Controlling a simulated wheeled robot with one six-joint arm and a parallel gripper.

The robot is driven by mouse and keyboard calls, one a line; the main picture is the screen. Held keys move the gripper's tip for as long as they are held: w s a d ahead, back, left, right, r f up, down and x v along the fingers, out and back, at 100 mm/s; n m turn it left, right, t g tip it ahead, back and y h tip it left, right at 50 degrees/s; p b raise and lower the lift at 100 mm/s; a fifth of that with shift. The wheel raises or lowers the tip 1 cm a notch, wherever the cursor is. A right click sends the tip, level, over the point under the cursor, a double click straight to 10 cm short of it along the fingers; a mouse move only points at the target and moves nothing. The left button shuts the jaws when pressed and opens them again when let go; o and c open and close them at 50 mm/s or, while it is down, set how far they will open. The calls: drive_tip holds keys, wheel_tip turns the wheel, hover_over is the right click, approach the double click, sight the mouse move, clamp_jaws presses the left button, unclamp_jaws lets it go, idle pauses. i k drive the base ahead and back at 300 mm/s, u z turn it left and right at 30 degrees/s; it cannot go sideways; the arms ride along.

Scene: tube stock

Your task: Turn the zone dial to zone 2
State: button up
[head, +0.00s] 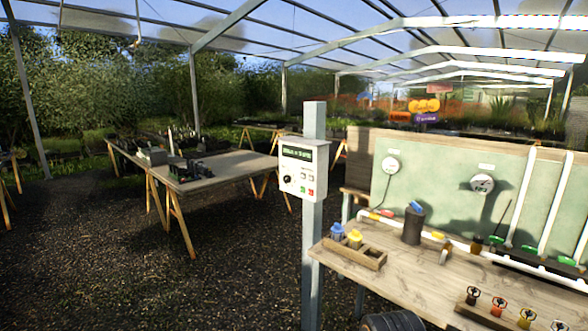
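A white control box (304,167) is fixed to a grey upright post (313,250) near the middle of the head view. A dark round dial (287,179) sits low on the left of its face. The dial is too small to tell where its pointer stands or to read any zone numbers. A dark display strip (297,153) runs along the top of the face; its text is not readable. Small buttons, some red and green, are to the right of the dial. My gripper is not in view.
A wooden workbench (405,262) with a green backboard (440,190), pipes, valves and a wooden tray (353,256) stands close on the right of the post. A trestle table (215,172) stands behind on the left. The gravel floor (200,285) in front left is clear.

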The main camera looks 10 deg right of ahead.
sight(285, 179)
drive_tip(key=u, duration=0.85)
drive_tip(key=i, duration=0.7)
drive_tip(key=u, duration=1.05)
drive_tip(key=i, duration=0.75)
drive_tip(key=z, duration=0.45)
drive_tip(key=i, duration=0.8)
drive_tip(key=z, duration=0.9)
drive_tip(key=i, duration=0.25)
drive_tip(key=z, duration=0.25)
